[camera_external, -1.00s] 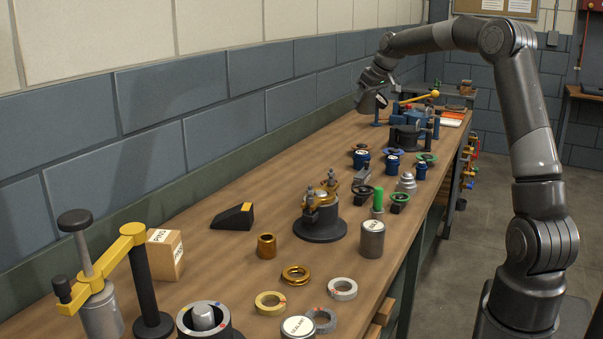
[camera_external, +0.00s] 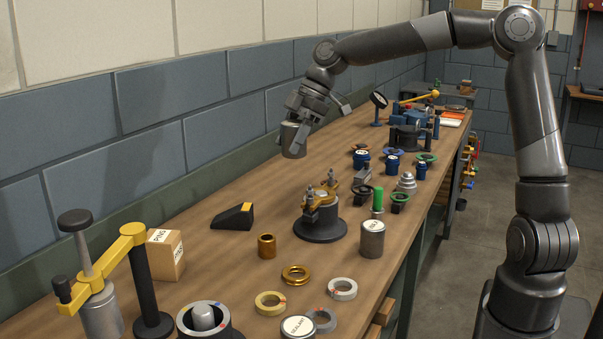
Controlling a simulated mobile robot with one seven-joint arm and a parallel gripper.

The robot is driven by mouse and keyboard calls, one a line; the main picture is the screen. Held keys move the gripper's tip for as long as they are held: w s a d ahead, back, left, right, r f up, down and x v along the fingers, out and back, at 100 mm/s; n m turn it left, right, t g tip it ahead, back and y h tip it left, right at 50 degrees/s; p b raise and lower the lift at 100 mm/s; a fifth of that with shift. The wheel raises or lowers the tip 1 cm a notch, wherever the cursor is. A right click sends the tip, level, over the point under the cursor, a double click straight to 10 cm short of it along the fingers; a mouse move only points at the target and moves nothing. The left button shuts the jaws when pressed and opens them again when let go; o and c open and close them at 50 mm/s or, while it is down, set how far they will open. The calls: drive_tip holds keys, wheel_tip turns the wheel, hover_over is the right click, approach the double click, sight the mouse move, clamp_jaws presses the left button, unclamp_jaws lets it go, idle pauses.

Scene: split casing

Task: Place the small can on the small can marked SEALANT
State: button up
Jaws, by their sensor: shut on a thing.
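My gripper (camera_external: 300,120) is shut on a small grey can (camera_external: 292,141). It holds the can from above, near the wall and above the far part of the bench, nearly upright with a slight tilt. The small can marked SEALANT (camera_external: 298,328) stands at the front edge of the picture, with a white label on its lid; its lower part is cut off by the frame. The held can is well apart from it.
Another grey can (camera_external: 372,239) with a white-labelled top stands at the bench's right side. Tape rolls (camera_external: 342,289) lie by the SEALANT can. A clamp fixture (camera_external: 320,215), a black wedge (camera_external: 233,217), a brass bushing (camera_external: 267,246) and a box (camera_external: 165,254) stand between.

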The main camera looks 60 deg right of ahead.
drive_tip(key=s+a+n+g+y, duration=0.1)
drive_tip(key=s+a+n+g, duration=0.35)
drive_tip(key=a, duration=0.85)
drive_tip(key=n, duration=0.6)
hover_over(297, 330)
drive_tip(key=shift+g, duration=0.45)
wheel_tip(297, 330, down, 11)
drive_tip(key=shift+f, duration=2)
drive_tip(key=shift+f, duration=0.1)
drive_tip(key=o, duration=1.1)
